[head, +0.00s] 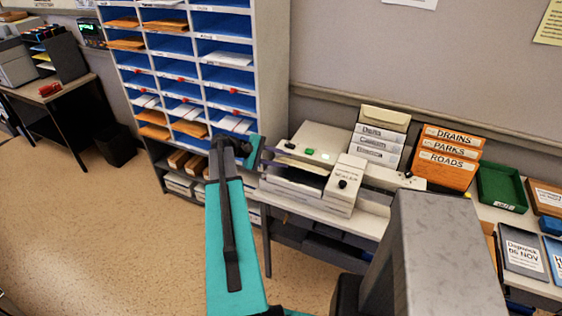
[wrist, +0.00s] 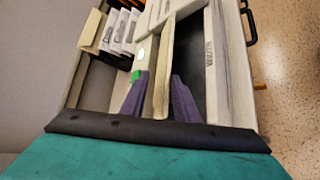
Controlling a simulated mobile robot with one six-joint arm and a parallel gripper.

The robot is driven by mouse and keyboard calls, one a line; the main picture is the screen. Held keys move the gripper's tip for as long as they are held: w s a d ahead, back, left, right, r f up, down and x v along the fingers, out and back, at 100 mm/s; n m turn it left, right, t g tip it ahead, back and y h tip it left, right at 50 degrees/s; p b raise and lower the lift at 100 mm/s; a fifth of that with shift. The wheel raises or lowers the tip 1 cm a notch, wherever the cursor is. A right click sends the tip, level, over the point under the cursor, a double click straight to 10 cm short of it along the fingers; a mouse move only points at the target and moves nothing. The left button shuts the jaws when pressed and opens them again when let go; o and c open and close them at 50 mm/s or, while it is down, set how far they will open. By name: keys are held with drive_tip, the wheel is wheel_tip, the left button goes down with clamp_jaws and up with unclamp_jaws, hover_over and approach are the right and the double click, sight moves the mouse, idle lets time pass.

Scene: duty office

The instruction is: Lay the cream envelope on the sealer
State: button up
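The sealer (head: 341,190) is a pale boxy machine with a dark slot, a black knob and a green button. It stands on the bench and also fills much of the wrist view (wrist: 217,70). My gripper (wrist: 160,88) has its two dark purple fingers closed on the cream envelope (wrist: 163,65), seen nearly edge-on between them. In the head view the cream envelope (head: 298,163) shows as a thin pale strip over the sealer's dark slot. I cannot tell whether the envelope touches the sealer.
White labelled files (head: 378,143) stand behind the sealer, with a cream piece on top. Orange files (head: 447,157) and a green tray (head: 501,188) are to the right. A pigeonhole rack (head: 270,70) rises at the left, close to my gripper.

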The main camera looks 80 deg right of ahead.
drive_tip(key=b+v, duration=0.4)
drive_tip(key=v, duration=0.9)
drive_tip(key=shift+w+r, duration=0.25)
drive_tip(key=shift+w, duration=0.05)
drive_tip(key=shift+a, duration=0.15)
idle(0.6)
